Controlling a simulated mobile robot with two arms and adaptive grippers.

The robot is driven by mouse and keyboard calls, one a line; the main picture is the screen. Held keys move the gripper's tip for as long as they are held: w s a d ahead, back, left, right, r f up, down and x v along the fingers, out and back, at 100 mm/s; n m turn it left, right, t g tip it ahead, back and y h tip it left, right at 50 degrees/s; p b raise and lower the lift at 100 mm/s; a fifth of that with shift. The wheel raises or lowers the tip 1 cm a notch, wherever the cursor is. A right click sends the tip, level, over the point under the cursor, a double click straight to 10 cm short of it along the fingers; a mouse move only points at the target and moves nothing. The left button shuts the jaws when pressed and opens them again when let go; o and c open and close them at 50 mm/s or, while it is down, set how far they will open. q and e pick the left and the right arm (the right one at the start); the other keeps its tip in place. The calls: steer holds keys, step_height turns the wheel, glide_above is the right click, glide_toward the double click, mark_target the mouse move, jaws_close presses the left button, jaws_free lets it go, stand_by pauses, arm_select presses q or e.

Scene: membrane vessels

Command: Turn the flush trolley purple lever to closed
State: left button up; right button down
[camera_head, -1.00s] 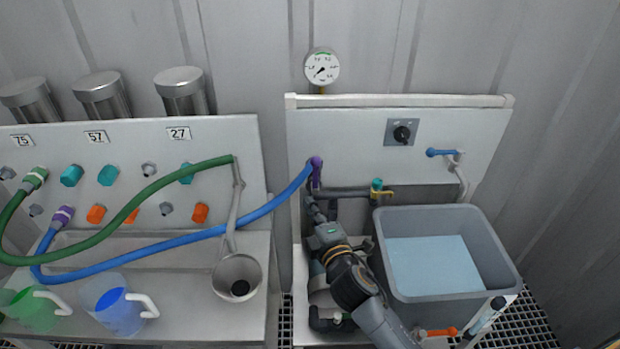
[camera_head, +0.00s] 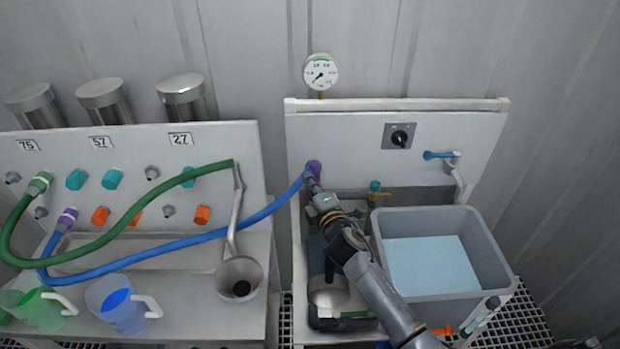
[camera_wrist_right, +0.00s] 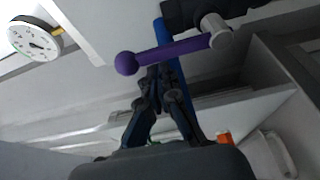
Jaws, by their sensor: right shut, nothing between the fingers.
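The purple lever (camera_head: 315,167) is on the flush trolley, at the left part of its white back panel where the blue hose ends. In the right wrist view the purple lever (camera_wrist_right: 175,51) is a bar with a round ball at its left end and a grey metal pivot at its right end. My right gripper (camera_head: 313,184) is just below the lever in the head view. In the wrist view the shut, empty fingertips (camera_wrist_right: 158,73) are right at the bar, near the ball end; I cannot tell whether they touch it.
The blue hose (camera_head: 205,237) runs left to the neighbouring bench. A grey tub of water (camera_head: 500,255) stands right of my arm. A pressure gauge (camera_head: 320,72) is above the panel, which also carries a black knob (camera_head: 400,139) and a blue-handled valve (camera_head: 437,155).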

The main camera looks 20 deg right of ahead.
stand_by(0.5)
steer(key=shift+d+m+b, duration=0.2)
steer(key=shift+m+b, duration=0.1)
steer(key=shift+b, duration=0.15)
